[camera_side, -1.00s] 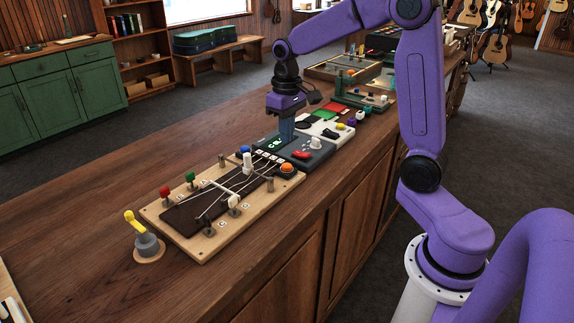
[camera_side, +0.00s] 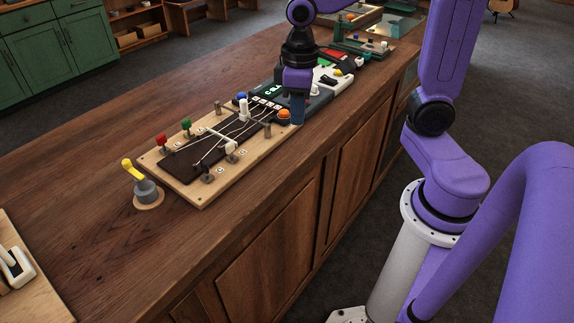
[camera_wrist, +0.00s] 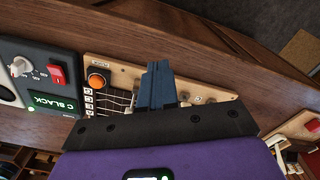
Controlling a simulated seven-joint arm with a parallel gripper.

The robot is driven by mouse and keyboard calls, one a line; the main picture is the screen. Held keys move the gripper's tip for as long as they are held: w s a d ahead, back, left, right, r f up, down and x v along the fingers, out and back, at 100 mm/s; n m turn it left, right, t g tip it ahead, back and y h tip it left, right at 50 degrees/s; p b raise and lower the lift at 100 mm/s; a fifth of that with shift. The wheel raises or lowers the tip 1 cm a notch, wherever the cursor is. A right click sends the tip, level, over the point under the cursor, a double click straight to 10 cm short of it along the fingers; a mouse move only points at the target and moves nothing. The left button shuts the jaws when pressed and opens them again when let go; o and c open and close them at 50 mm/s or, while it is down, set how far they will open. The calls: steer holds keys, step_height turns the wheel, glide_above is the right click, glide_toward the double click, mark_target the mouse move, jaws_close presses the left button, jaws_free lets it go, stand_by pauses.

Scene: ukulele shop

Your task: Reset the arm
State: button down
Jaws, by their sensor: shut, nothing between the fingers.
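My gripper (camera_side: 297,115) is purple with blue fingers, pointing down just right of the orange button (camera_side: 283,115) at the far end of the wooden string board (camera_side: 200,200). The fingers are shut and empty. In the wrist view, my fingers (camera_wrist: 157,68) show over the board's edge region, with the orange button (camera_wrist: 97,81) to their left. Whether the fingertips touch anything cannot be told. The board carries pale strings, red, green and blue pegs, and a white lever (camera_side: 221,139).
A dark box with a green "C SLACK" display (camera_wrist: 50,103), a red switch and a white knob stands beyond the board. A grey post with a yellow lever (camera_side: 133,170) stands near the board's left end. The counter left of the board (camera_side: 120,115) is clear.

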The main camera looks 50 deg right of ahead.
steer(key=s+a+f+n, duration=0.1)
steer(key=s+n, duration=0.6)
steer(key=s, duration=0.9)
steer(key=shift+a+f, duration=0.2)
steer(key=shift+f, duration=0.45)
